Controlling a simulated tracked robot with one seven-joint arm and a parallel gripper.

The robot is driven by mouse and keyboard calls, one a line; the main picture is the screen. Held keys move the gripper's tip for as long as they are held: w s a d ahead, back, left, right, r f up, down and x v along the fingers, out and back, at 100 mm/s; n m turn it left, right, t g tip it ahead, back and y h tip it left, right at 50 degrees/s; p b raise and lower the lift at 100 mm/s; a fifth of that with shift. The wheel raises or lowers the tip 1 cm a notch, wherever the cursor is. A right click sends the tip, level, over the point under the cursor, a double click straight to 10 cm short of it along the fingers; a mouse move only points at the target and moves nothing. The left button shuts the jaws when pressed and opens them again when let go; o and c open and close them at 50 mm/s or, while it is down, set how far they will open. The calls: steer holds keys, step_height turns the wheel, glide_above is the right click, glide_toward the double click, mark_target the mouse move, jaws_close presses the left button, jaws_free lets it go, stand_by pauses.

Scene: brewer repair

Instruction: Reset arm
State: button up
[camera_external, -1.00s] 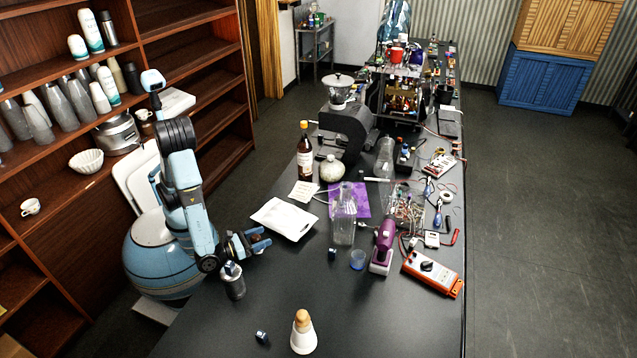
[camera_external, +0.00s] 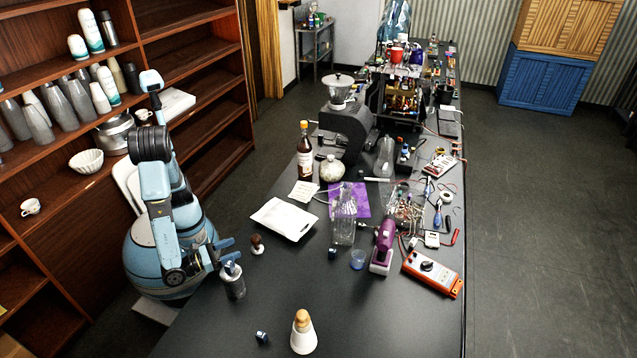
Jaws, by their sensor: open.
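My gripper (camera_external: 229,250) is at the left edge of the black table, just above and behind a dark grey cylinder (camera_external: 234,287) with a light top. Its blue fingers are apart and I see nothing between them. My arm is folded close over my blue round base. A small brown-headed tool (camera_external: 257,244) stands on the table just right of my gripper, apart from it.
A white tray (camera_external: 284,219) lies right of my gripper. A clear glass vessel (camera_external: 343,227), a purple drill (camera_external: 384,240) and an orange meter (camera_external: 432,273) stand farther right. A white cork-topped flask (camera_external: 303,333) is in front. Wooden shelves (camera_external: 195,75) rise behind my arm.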

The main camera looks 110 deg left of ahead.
stand_by(0.5)
steer(key=w+r+m+h, duration=0.1)
steer(key=w, duration=0.1)
steer(key=w+m+h, duration=0.2)
steer(key=w+r+m+h, duration=0.1)
steer(key=shift+w+a+r+m+h, duration=0.25)
steer(key=shift+w+r+m+h, duration=0.05)
steer(key=shift+w+r+m, duration=0.1)
step_height(320, 180, up, 13)
steer(key=w+m+h, duration=0.2)
steer(key=m+h, duration=0.9)
steer(key=m, duration=0.9)
steer(key=s+a+r+m+g+y, duration=0.1)
steer(key=s+a+m+g, duration=0.2)
steer(key=s+a+m, duration=0.5)
steer(key=s+a+r+m+g, duration=0.2)
steer(key=s+a+m+g, duration=0.1)
steer(key=s+a+m, duration=0.6)
steer(key=s+m, duration=0.4)
steer(key=s, duration=0.2)
steer(key=shift+s+r+y, duration=0.2)
steer(key=shift+r+y, duration=0.05)
steer(key=shift+y, duration=0.15)
steer(key=shift+a, duration=0.1)
